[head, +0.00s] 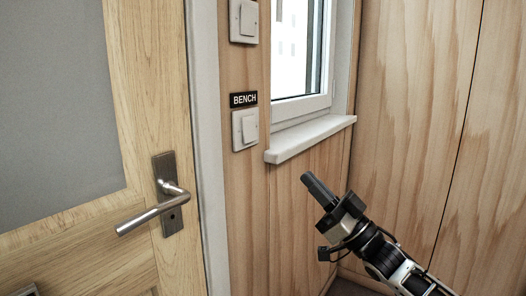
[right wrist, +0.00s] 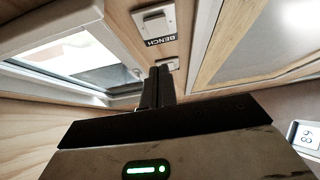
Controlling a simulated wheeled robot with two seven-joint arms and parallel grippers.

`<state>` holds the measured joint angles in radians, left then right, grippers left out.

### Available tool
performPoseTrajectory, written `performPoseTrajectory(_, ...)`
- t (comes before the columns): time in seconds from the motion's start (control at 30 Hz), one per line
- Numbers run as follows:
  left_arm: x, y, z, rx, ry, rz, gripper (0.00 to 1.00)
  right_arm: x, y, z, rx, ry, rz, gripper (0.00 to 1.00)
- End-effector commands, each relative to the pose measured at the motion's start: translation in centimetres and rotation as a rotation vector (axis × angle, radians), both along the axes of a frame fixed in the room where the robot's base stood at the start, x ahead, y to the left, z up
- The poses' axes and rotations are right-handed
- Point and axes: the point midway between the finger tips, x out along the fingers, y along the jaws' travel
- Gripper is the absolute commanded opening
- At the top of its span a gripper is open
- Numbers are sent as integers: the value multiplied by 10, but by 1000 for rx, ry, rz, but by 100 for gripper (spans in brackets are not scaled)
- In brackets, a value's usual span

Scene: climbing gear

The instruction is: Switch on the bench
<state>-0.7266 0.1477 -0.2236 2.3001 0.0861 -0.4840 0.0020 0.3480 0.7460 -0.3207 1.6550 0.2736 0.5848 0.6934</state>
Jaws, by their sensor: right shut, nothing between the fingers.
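The bench switch (head: 245,129) is a white rocker switch on the wood wall, right below the black BENCH label (head: 243,99), between the door frame and the window. My right gripper (head: 311,182) is shut and empty, below and to the right of this switch and apart from it, under the window sill. In the right wrist view the shut fingers (right wrist: 158,82) point toward the wall. My left gripper is not in view.
Another white switch (head: 244,20) is higher on the same wall strip. The window sill (head: 310,138) juts out just right of the bench switch. A wooden door (head: 140,90) with a metal lever handle (head: 155,208) is at the left.

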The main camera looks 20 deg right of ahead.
Motion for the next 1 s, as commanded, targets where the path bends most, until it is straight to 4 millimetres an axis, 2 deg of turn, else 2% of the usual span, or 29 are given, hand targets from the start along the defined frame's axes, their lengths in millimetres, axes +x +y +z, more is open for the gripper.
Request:
performPoseTrajectory(0.27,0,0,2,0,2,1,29,12,9,13,2,-1,-1,0)
performPoseTrajectory(0.67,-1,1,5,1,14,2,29,63,50,65,0,-2,0,0)
performPoseTrajectory(0.83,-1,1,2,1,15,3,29,84,65,58,1,2,-1,0)
performPoseTrajectory(1.0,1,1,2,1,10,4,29,92,73,56,0,1,-1,0)
